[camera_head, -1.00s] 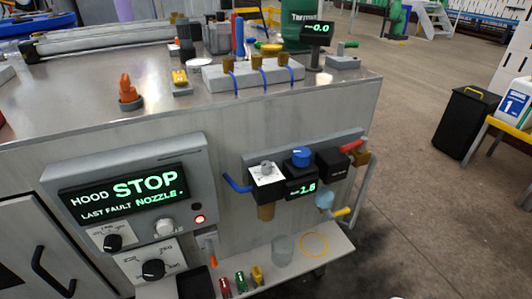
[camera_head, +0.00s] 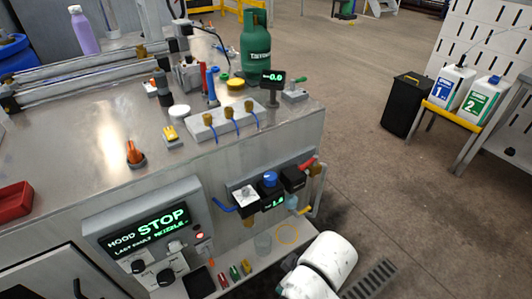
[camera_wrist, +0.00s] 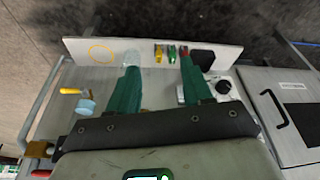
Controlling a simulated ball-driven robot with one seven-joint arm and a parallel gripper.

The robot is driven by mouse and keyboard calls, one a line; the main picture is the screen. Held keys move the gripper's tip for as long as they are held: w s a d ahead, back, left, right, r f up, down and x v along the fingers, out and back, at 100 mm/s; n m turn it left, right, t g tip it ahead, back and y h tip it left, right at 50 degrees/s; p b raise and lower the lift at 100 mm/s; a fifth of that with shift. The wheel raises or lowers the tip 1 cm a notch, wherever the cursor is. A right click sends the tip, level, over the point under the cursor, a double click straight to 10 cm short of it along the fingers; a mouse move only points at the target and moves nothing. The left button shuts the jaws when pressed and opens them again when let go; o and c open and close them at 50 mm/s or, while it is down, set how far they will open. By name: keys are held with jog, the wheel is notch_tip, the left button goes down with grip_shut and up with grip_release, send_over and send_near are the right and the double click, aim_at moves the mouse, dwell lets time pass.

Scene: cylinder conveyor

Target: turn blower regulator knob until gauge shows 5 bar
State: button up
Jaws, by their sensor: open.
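The regulator unit is on the side of the metal bench, right of the hood panel, in the head view. It has a round blue knob (camera_head: 270,178) on top. The small black gauge display (camera_head: 273,201) below it has green digits, too small to read surely; they look like 1.6 or 1.8. In the wrist view my gripper (camera_wrist: 160,66) is open, with two green fingers apart and nothing between them. It is in front of the bench side near the low shelf (camera_wrist: 222,55). The blue knob cannot be made out there. My gripper is not visible in the head view.
A light-blue cup-like part (camera_wrist: 87,107) and yellow handle (camera_wrist: 70,91) are left of my fingers. A red handle (camera_head: 308,163) sits right of the knob. The hood panel (camera_head: 150,240) is left. Small coloured items (camera_head: 234,272) stand on the shelf. Open floor lies to the right.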

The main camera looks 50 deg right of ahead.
jog(key=w+r+n+p, duration=0.2)
jog(key=w+r+p, duration=0.3)
jog(key=r+p, duration=0.25)
jog(key=w+r+n+p, duration=0.1)
jog(key=w+r+p, duration=0.4)
jog(key=r, duration=0.4)
jog(key=n+g+p, duration=0.1)
jog(key=n+g, duration=0.2)
jog(key=n, duration=0.8)
send_near(271, 176)
jog(key=f, duration=0.4)
jog(key=f+b, duration=0.1)
jog(key=f, duration=0.4)
jog(key=shift+w, duration=0.2)
jog(key=c, duration=0.8)
